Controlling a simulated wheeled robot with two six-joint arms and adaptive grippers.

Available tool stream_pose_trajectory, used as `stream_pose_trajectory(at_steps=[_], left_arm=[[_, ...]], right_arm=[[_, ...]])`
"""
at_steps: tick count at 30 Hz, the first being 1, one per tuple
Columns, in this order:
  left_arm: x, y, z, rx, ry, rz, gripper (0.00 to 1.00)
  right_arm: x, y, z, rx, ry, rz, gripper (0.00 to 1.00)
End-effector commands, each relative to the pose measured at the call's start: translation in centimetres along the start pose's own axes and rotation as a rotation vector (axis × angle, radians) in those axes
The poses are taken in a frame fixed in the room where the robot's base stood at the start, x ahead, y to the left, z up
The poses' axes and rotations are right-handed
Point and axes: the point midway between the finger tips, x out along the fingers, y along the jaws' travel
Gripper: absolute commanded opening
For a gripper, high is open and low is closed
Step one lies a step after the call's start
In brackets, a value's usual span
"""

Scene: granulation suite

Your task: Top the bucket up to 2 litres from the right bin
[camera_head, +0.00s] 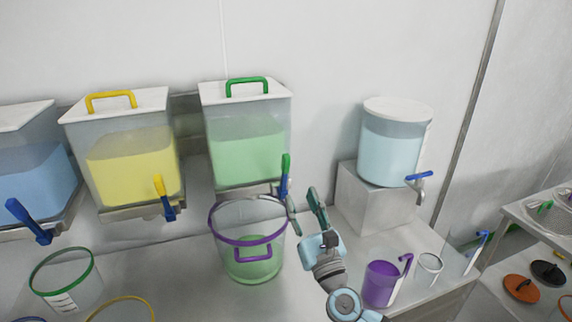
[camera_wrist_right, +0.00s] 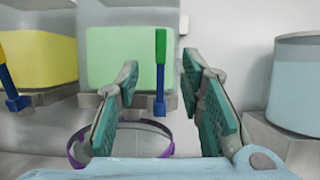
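The right bin (camera_head: 247,140) holds pale green material and has a green handle on its lid. Its lever (camera_head: 285,175), green above and blue below, hangs at its front right; in the right wrist view the lever (camera_wrist_right: 160,75) appears between the fingers. The bucket (camera_head: 250,262), clear with a purple rim and handle, stands under this bin with green material in its lower part. My right gripper (camera_head: 304,204) is open beside the lever, right of the bucket's rim. I cannot tell whether a finger touches the lever. My left gripper is not in view.
A yellow bin (camera_head: 135,160) and a blue bin (camera_head: 35,180) stand to the left. A green-rimmed container (camera_head: 65,282) is at front left. A water tank (camera_head: 392,145) with a blue tap stands on the right, above a purple jug (camera_head: 381,284) and clear cups.

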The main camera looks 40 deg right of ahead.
Motion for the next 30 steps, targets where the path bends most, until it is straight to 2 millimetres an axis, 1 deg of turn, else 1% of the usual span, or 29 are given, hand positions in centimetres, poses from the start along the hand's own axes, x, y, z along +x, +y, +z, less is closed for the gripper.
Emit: stream_pose_trajectory(at_steps=[1,4,6,9,13,15,18,25,30], left_arm=[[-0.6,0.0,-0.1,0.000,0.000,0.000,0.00],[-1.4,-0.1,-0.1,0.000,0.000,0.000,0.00],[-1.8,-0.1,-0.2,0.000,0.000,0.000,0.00],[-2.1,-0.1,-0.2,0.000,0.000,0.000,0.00],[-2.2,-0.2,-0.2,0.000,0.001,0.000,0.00],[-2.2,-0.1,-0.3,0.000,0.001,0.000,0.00],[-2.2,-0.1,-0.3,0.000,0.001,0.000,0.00],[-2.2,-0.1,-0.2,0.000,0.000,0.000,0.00],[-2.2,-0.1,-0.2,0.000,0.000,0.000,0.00]], right_arm=[[1.3,0.0,0.4,0.002,-0.002,-0.002,0.35],[4.2,-0.1,0.5,0.005,-0.002,-0.005,0.35],[6.3,-0.1,0.4,0.007,-0.001,-0.006,0.35],[8.9,-0.2,0.2,0.008,0.001,-0.006,0.35],[11.3,-0.2,0.1,0.008,0.002,-0.006,0.35],[12.0,-0.2,0.0,0.008,0.003,-0.006,0.35],[12.6,-0.1,-0.1,0.009,0.003,-0.005,0.35],[12.6,-0.1,-0.1,0.010,0.004,-0.005,0.35],[12.6,-0.1,-0.1,0.010,0.004,-0.005,0.08]])
